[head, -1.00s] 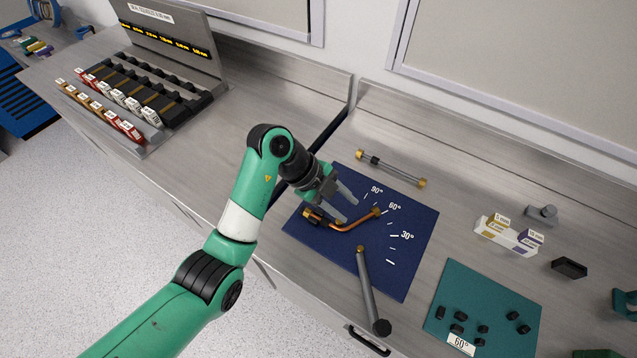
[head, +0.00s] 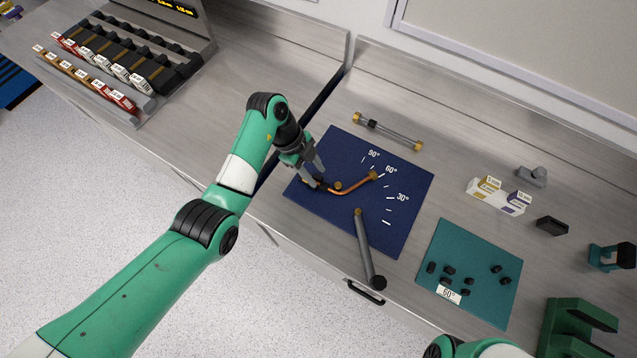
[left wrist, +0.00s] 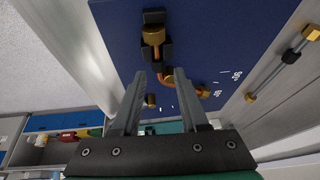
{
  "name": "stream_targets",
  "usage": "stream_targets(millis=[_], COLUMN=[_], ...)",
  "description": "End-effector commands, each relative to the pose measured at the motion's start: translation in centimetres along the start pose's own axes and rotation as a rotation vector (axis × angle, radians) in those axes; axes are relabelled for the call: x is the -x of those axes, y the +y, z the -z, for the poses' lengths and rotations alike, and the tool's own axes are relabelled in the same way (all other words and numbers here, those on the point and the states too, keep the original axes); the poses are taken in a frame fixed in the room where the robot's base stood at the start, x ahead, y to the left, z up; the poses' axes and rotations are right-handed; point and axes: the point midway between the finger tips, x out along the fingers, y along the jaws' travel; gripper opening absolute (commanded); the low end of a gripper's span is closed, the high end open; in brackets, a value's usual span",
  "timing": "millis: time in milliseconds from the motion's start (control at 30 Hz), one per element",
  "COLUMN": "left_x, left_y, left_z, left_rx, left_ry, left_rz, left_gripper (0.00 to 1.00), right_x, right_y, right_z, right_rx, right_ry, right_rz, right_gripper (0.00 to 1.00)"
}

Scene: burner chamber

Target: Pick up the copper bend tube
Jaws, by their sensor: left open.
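The copper bend tube (head: 350,191) lies on the dark blue angle mat (head: 399,223), with a brass end near the 60° mark. Its left end is by a dark and brass fitting, partly behind my left gripper (head: 315,172). My left gripper is open and empty, close above that left end. In the left wrist view the two fingers (left wrist: 160,78) stand apart, and the copper bend (left wrist: 185,83) shows beyond them, near the right finger. I cannot tell whether a finger touches it. My right gripper is not in view.
A grey bar (head: 364,248) with a brass tip lies across the mat's front edge. A rod with brass ends (head: 388,132) lies behind the mat. A teal mat (head: 465,240) with several black pieces and a labelled white block (head: 497,200) are at the right.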

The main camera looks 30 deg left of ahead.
Motion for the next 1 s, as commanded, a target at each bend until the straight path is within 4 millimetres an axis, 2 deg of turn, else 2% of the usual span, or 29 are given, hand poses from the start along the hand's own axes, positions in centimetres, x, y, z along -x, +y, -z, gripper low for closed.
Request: stream_targets(millis=[300,533,567,800,1000], left_x=[-4.9,-5.0,-5.0,-5.0,-5.0], left_y=[0.4,0.3,0.3,0.4,0.4], left_z=[0.4,0.5,0.5,0.5,0.5], left_rx=[-0.001,-0.001,-0.001,0.0,0.0], left_ry=[0.0,0.0,0.0,0.0,0.0], left_rz=[-0.003,0.0,0.0,0.0,-0.001], left_gripper=[0.44,0.44,0.42,0.0,0.0], right_x=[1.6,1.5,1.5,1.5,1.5], right_y=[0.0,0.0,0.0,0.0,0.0], right_z=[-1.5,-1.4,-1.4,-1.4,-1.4], right_rx=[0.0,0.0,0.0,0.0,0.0], right_ry=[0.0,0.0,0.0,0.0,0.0], right_rz=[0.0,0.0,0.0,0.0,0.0], right_gripper=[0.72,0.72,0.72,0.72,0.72])
